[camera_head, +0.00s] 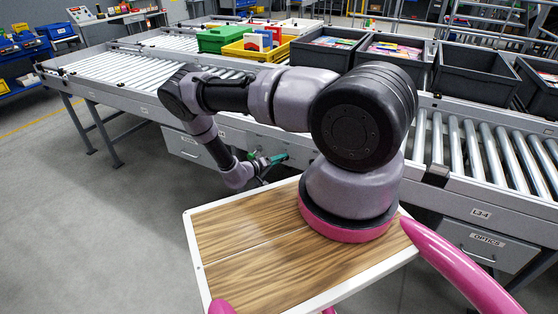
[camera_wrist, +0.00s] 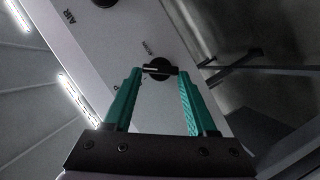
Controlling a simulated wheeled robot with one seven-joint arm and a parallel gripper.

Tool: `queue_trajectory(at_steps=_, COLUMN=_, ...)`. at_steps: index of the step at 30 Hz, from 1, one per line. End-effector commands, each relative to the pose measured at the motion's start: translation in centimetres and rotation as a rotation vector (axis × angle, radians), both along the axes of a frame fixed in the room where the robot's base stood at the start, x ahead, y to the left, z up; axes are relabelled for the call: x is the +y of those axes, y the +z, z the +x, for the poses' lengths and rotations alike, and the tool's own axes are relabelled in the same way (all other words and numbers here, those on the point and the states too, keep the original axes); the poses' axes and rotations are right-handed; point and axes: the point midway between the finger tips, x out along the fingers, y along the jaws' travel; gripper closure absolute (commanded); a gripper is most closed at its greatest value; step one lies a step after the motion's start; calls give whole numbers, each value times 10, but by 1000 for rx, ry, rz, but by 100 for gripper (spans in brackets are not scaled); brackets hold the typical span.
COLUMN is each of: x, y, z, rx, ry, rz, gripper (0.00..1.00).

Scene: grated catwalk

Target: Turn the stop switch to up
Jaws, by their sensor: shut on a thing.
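The stop switch (camera_wrist: 160,68) looks to be the black round knob with a pale mark on a light grey panel in the wrist view. The small label beside it is too blurred to read. The pale mark lies nearly level across the picture. My gripper (camera_wrist: 159,72) has teal fingers, one on each side of the knob, with their tips closed on it. In the head view my gripper (camera_head: 268,160) reaches the conveyor's side below the rollers; the switch itself is hidden there.
A second black knob (camera_wrist: 104,2) sits near an "AIR" label on the same panel. A roller conveyor (camera_head: 465,150) carries grey crates (camera_head: 470,73), a green crate (camera_head: 222,39) and a yellow crate (camera_head: 250,52). Drawers (camera_head: 183,144) hang under it. Grey floor (camera_head: 90,230) is clear at left.

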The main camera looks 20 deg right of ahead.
Motion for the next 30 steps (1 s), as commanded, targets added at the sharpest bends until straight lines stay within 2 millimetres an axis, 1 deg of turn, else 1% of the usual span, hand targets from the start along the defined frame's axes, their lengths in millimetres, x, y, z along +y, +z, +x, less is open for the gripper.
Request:
queue_trajectory(at_steps=9, x=3, y=-6, z=2, rx=233, ry=1, rz=-178, gripper=98)
queue_trajectory(at_steps=18, x=3, y=-10, z=2, rx=408, ry=3, rz=-314, gripper=98)
queue_trajectory(at_steps=30, x=4, y=-11, z=3, rx=511, ry=4, rz=-395, gripper=98)
